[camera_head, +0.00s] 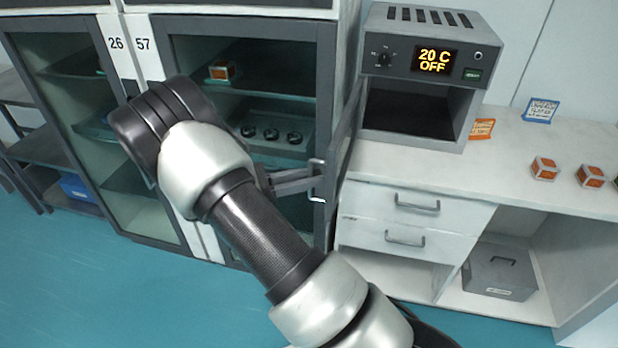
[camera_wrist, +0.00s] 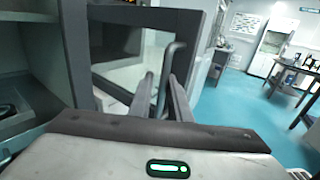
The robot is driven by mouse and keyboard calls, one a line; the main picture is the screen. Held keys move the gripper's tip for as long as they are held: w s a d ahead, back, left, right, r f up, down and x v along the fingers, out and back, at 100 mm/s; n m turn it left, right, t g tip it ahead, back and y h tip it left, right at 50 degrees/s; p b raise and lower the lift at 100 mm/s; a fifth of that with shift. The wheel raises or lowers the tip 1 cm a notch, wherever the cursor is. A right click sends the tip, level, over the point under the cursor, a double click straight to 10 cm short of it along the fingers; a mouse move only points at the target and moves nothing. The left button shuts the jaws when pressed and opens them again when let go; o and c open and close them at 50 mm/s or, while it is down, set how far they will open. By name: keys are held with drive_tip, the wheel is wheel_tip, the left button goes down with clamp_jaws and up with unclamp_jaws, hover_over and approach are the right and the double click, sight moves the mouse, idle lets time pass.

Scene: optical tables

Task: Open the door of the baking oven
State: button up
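The small bench unit (camera_head: 420,78) shows "20 C OFF" on its display, and its dark front cavity faces me. I see no swung-out door on it. The glass-fronted cabinet (camera_head: 183,48) labelled 57 has its framed door (camera_head: 346,140) swung out at its right side. My gripper (camera_head: 312,181) is at the handle (camera_head: 318,165) of this door.
Inside the cabinet are an orange-and-white box (camera_head: 222,71) and several dark round items (camera_head: 271,134). The white bench (camera_head: 420,162) with drawers stands right of the open door. Orange cubes (camera_head: 544,168) lie on it. Blue floor (camera_wrist: 235,105) is clear beyond the door.

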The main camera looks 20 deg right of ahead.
drive_tip(key=shift+a, duration=0.1)
drive_tip(key=a, duration=1.7)
drive_tip(key=shift+w+a+b, duration=0.15)
drive_tip(key=shift+w+b, duration=0.15)
drive_tip(key=s+d+r+m+g+y+p, duration=0.1)
drive_tip(key=s+d+r+m+y+p, duration=0.15)
drive_tip(key=d+r+y, duration=0.35)
drive_tip(key=s+d+r+m+g+y+p, duration=0.1)
drive_tip(key=s+d+r+m+y+p, duration=0.2)
drive_tip(key=r, duration=0.5)
drive_tip(key=s+d+r+m+t+y+p, duration=0.1)
drive_tip(key=s+r+m+t+y+p, duration=0.4)
drive_tip(key=s+r+m+t+y, duration=0.3)
drive_tip(key=s+r+m+y, duration=0.1)
drive_tip(key=s+r+m, duration=0.3)
drive_tip(key=s, duration=0.4)
drive_tip(key=shift+d+r+p, duration=0.4)
drive_tip(key=shift+r, duration=0.05)
